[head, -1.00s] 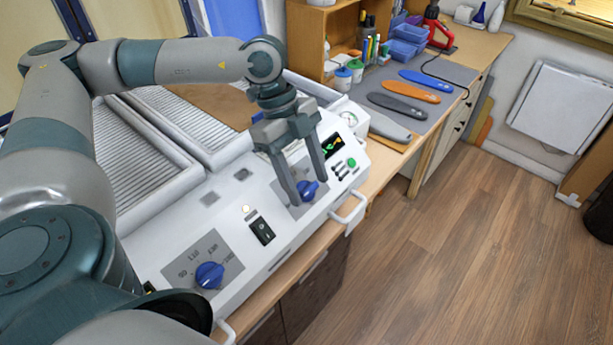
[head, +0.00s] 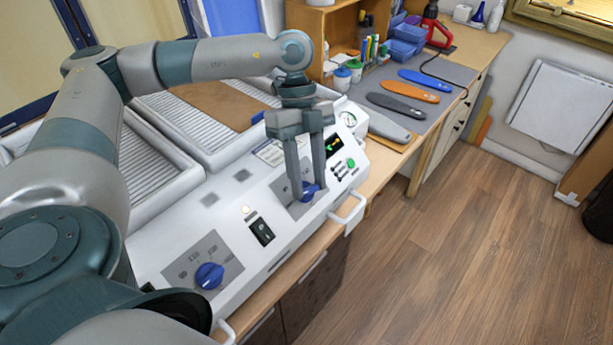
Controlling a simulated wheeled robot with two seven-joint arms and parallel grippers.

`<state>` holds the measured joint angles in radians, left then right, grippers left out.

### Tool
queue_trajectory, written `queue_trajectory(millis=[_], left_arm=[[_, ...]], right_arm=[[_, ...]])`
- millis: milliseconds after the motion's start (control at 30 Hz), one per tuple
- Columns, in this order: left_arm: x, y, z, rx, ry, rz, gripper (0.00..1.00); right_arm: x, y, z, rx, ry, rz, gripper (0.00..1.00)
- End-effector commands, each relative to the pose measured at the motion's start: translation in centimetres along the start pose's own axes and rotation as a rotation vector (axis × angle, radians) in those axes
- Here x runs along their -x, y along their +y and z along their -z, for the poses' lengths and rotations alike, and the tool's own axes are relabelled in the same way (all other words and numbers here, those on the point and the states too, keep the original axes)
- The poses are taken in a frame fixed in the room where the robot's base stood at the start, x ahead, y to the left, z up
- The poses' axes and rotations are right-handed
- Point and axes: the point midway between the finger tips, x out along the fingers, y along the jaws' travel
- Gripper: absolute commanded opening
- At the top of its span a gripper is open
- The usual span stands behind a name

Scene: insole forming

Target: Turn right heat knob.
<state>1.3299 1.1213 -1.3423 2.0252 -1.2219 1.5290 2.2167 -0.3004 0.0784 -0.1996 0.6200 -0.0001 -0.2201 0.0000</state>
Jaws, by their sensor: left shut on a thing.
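The right heat knob (head: 309,192) is a blue dial on a grey plate on the white machine's sloping front panel. My left gripper (head: 308,196) reaches down over it from above. Its two long grey fingers stand on either side of the knob and are shut on it. The fingers hide part of the knob and its markings. A second blue knob (head: 209,275) sits on a grey plate at the panel's lower left, with nothing touching it. My right gripper is not in view.
Between the knobs is a black rocker switch (head: 261,232). A green button (head: 351,163), a small display (head: 333,145) and a white handle (head: 349,210) lie right of the gripper. Insoles (head: 402,104) lie on a grey mat behind. Wooden floor is clear at right.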

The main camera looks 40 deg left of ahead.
Motion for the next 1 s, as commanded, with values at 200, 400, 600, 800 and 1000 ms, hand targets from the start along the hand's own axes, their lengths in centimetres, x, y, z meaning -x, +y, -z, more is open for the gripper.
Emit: queue_trajectory(millis=[200,400,600,800,1000], left_arm=[[0.04,-0.59,0.21,-0.081,0.002,-0.168,0.14],[-0.07,-0.94,0.21,-0.149,0.002,-0.308,0.14],[-0.14,-1.14,0.21,-0.196,0.001,-0.406,0.14],[-0.16,-1.20,0.18,-0.219,0.000,-0.452,0.14],[-0.15,-1.19,0.16,-0.223,0.000,-0.461,0.14]], right_arm=[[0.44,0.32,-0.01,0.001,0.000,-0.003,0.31],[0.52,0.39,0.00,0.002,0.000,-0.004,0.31],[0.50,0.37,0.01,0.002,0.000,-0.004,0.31],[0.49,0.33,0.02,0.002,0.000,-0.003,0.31],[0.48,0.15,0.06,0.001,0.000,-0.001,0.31]])
